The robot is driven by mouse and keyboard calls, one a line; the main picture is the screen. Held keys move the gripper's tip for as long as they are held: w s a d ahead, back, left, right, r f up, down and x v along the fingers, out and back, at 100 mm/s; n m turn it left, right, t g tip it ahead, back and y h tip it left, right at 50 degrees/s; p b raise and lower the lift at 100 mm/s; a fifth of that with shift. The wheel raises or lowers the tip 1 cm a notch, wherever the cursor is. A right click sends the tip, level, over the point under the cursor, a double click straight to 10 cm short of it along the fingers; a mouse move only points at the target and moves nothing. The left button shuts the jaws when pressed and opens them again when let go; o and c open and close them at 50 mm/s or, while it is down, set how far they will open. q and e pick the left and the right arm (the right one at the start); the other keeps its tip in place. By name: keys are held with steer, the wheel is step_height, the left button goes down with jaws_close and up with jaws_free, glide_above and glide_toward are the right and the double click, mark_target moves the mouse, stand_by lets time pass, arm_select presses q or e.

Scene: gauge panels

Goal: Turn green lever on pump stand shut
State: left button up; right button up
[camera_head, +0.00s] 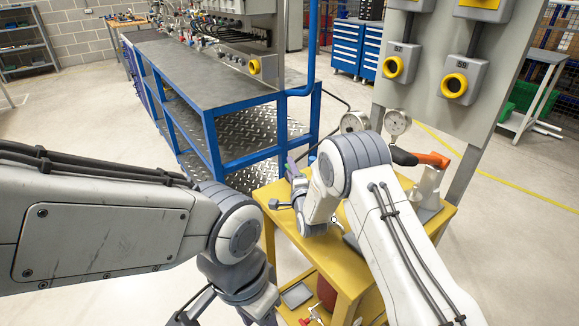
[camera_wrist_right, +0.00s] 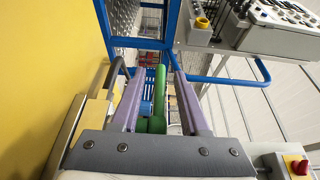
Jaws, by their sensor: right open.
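The green lever (camera_wrist_right: 158,100) shows in the right wrist view, pointing away from me between the two purple fingers of my right gripper (camera_wrist_right: 150,85). The fingers are apart, one on each side of it, and I see no grip on it. In the head view my right gripper (camera_head: 293,168) is over the left side of the yellow pump stand (camera_head: 351,278). My right forearm and wrist hide the green lever and much of the stand top there.
A blue part (camera_wrist_right: 146,107) is close beside the green lever. An orange-red handle (camera_head: 432,159) and two gauges (camera_head: 398,123) are on the stand's far side. A blue-framed bench (camera_head: 210,80) is behind it. A grey panel with yellow-ringed knobs (camera_head: 454,85) stands at right.

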steer(key=shift+w+a, duration=0.2)
steer(key=shift+w, duration=0.35)
jaws_close()
stand_by(1.1)
